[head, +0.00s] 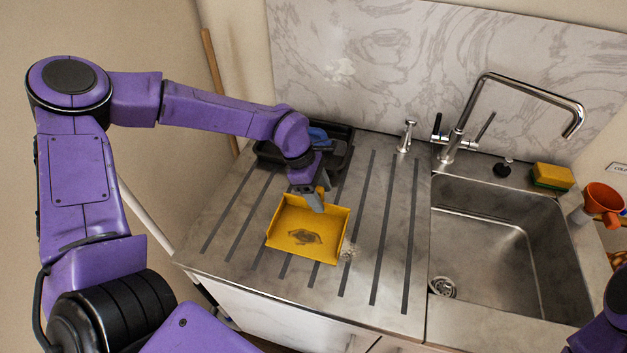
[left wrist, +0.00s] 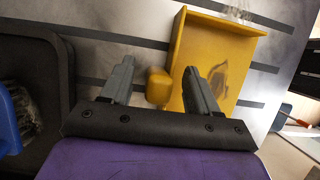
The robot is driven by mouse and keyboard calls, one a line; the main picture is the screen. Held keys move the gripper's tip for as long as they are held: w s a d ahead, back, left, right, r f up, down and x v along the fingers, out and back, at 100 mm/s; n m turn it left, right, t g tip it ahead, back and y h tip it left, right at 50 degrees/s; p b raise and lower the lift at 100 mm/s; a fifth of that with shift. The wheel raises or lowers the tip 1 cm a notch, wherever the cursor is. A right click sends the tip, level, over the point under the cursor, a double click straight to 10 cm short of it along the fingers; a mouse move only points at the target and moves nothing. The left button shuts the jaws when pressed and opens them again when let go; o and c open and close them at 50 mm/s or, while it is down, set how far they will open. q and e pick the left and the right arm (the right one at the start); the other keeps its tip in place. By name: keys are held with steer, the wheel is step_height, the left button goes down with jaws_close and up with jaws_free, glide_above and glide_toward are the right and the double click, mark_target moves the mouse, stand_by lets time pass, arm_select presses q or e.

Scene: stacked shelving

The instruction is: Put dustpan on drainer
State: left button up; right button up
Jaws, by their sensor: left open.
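The yellow dustpan (head: 307,236) lies on the steel drainer (head: 385,225), with a dark mark on its pan. Its handle end points toward the back, and it also shows in the left wrist view (left wrist: 212,58). My left gripper (head: 318,198) is at the handle end of the dustpan. In the left wrist view the fingers of the left gripper (left wrist: 160,80) are apart, with the yellow handle between them and no visible grip on it. Only a purple part of my right arm shows at the lower right of the head view; its gripper is not seen.
A black tray (head: 342,150) with a blue brush (head: 320,136) stands behind the drainer's left part. The sink (head: 500,240) with its tap (head: 462,125) is to the right. The drainer's right part is clear.

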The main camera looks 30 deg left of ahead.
arm_select(q)
steer(key=v, duration=1.1)
steer(key=shift+b, duration=0.45)
steer(key=shift+s+a, duration=0.1)
